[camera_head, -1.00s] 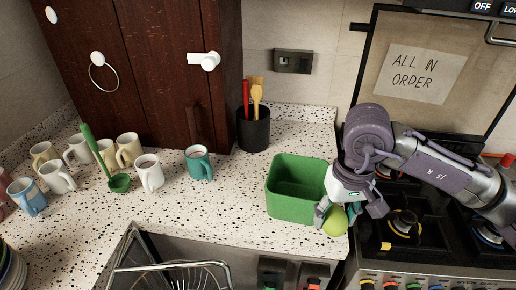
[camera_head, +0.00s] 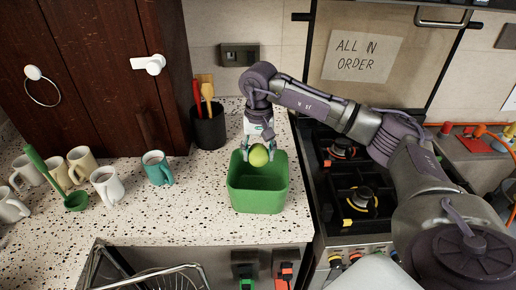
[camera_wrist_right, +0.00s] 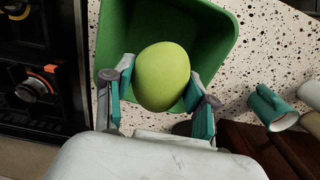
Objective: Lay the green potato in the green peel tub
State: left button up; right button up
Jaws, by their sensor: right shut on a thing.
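The green potato (camera_head: 258,155) is round and yellow-green. My right gripper (camera_head: 259,154) is shut on it and holds it over the back part of the green peel tub (camera_head: 258,198). The tub is a square, open container on the speckled counter. In the right wrist view the potato (camera_wrist_right: 162,77) sits between the two fingers of the right gripper (camera_wrist_right: 160,92), with the green tub (camera_wrist_right: 219,31) behind it. The part of the tub's inside that shows holds nothing. My left gripper is not in view.
A black utensil holder (camera_head: 208,128) stands behind and left of the tub. A teal mug (camera_head: 157,168) and several other mugs stand at the left, with a green ladle (camera_head: 76,201). The stove (camera_head: 350,180) is just right of the tub. A wire rack (camera_head: 150,277) is at the front.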

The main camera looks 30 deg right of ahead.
notch_tip(320, 180, down, 13)
jog(key=b, duration=0.6)
jog(key=shift+r, duration=0.15)
jog(key=shift+f+b, duration=0.3)
jog(key=shift+b, duration=0.15)
jog(key=o, duration=1.6)
jog(key=shift+o, duration=1.4)
jog(key=shift+r, duration=0.15)
